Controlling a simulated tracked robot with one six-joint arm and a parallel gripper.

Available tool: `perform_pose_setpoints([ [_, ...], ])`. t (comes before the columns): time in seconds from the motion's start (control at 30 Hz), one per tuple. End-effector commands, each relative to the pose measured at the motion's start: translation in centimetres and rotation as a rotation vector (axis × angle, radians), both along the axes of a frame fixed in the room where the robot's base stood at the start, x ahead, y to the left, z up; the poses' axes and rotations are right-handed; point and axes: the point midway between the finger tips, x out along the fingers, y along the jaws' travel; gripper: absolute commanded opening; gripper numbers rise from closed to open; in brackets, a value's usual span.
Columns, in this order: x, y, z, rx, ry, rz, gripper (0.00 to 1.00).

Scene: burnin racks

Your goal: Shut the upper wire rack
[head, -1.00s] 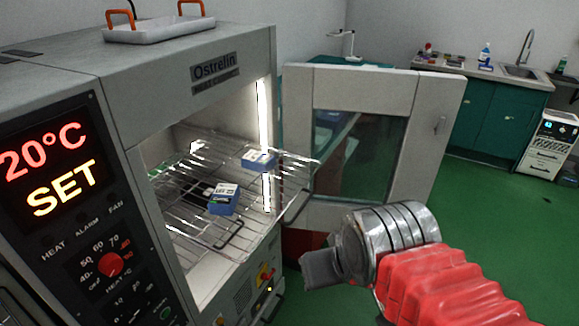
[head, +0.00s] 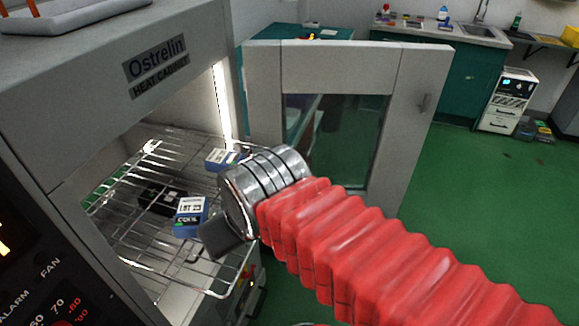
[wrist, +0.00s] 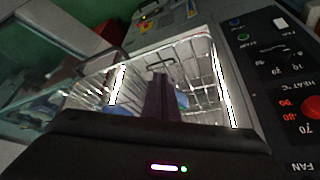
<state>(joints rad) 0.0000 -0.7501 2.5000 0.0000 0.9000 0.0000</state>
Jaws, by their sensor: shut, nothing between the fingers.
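The upper wire rack (head: 135,238) sticks out of the open heat cabinet (head: 190,50) at the left of the head view. Two blue boxes, a nearer one (head: 190,217) and a farther one (head: 222,158), show among the wires. A black item (head: 160,198) lies lower; overlapping wires make its level hard to tell. My gripper (head: 212,243) is shut and empty, its dark fingertips by the rack's front right part. Contact with the rack cannot be told. In the wrist view the shut fingers (wrist: 161,95) point toward the rack wires (wrist: 200,75) and hide part of them.
The cabinet door (head: 410,120) with its glass pane stands open to the right, behind my arm. A white tray (head: 70,18) is on the cabinet top. Green floor (head: 480,210) is free at the right. A sink counter (head: 440,35) stands at the back.

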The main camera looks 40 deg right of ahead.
Motion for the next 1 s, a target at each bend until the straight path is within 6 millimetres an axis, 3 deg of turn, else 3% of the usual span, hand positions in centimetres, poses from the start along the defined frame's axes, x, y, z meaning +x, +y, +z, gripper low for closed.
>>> perform_pose_setpoints([
  [0.47,0.2,-0.5,0.0,0.031,0.019,-0.058,0.00],
  [0.67,0.9,-2.2,-0.1,0.147,0.087,-0.276,0.00],
  [1.0,2.4,-7.0,-0.1,0.441,0.217,-0.782,0.00],
])
